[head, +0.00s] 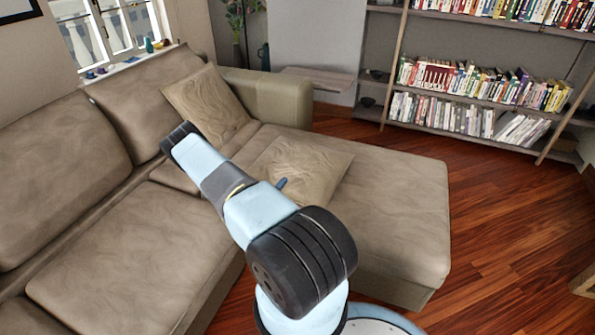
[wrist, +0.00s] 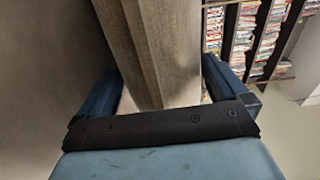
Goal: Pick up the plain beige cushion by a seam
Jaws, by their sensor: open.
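Two beige cushions with a faint wavy grain show in the head view. One cushion (head: 310,165) lies flat on the sofa seat; the other cushion (head: 207,103) leans in the sofa corner. My gripper is mostly hidden behind my arm; a blue finger (head: 282,183) shows over the lying cushion. In the wrist view my gripper (wrist: 160,70) is open, its blue fingers on either side of a grey-beige edge with a lengthwise line, apparently a cushion (wrist: 160,45) and its seam. Whether the fingers touch it I cannot tell.
The brown sofa (head: 410,205) fills the left and middle, with a chaise towards the right. A bookshelf (head: 470,100) stands at the back right, and its books also show in the wrist view (wrist: 275,40). The wooden floor (head: 500,220) at right is clear.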

